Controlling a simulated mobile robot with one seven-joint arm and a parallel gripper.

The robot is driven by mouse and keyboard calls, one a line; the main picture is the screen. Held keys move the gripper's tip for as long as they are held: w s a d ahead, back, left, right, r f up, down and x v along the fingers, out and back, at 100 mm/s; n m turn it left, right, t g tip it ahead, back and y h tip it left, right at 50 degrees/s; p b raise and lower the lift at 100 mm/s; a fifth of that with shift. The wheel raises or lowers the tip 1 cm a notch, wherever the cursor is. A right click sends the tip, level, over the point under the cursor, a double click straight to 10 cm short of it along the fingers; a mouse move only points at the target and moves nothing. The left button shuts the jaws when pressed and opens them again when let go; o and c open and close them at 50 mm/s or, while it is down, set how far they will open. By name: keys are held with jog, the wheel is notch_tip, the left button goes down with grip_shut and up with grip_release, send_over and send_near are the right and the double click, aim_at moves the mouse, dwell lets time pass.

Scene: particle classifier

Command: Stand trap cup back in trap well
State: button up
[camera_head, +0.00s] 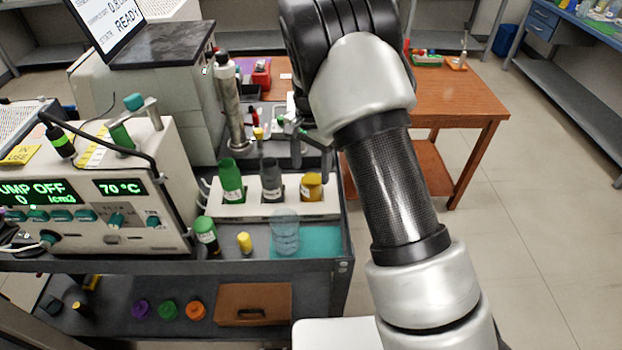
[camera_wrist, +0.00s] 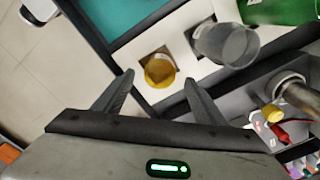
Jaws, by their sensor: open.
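A white rack (camera_head: 235,211) has square wells holding a green bottle (camera_head: 231,182), a grey cup (camera_head: 271,182) and an amber cup (camera_head: 312,187). A clear cup (camera_head: 285,234) stands upright on the teal mat (camera_head: 325,240) in front of the rack. None of the cups is readably marked as the trap cup. In the wrist view, the amber cup (camera_wrist: 159,71) sits in its square well, with the grey cup (camera_wrist: 228,45) to its right. My gripper (camera_wrist: 158,82) is open and empty, its fingertips on either side of the amber cup in the picture; contact cannot be told.
A green-capped bottle (camera_head: 207,235) and a small yellow vial (camera_head: 245,243) stand left of the mat. The pump unit (camera_head: 130,195) is at the left. A metal cylinder (camera_head: 231,100) rises behind the rack. Open floor (camera_head: 540,190) lies to the right.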

notch_tip(320, 180, up, 6)
notch_tip(320, 180, up, 9)
jog(key=n+t+y, duration=0.1)
send_over(311, 181)
jog(key=s+d, duration=0.3)
jog(key=s, duration=0.1)
jog(key=s+d+r+n+t, duration=0.25)
jog(key=s+d+r, duration=0.25)
jog(key=s+r, duration=0.45)
jog(key=s+d+n+t, duration=0.1)
jog(key=s+d+n, duration=0.1)
jog(key=s, duration=0.6)
jog(key=s+d+r+n+t, duration=0.1)
jog(key=s+n, duration=0.1)
jog(key=s, duration=0.6)
jog(key=shift+d+r+h, duration=0.2)
jog(key=shift+d+h, duration=0.15)
jog(key=shift+h, duration=0.05)
jog(key=shift+a+n, duration=0.1)
jog(key=shift+n, duration=0.15)
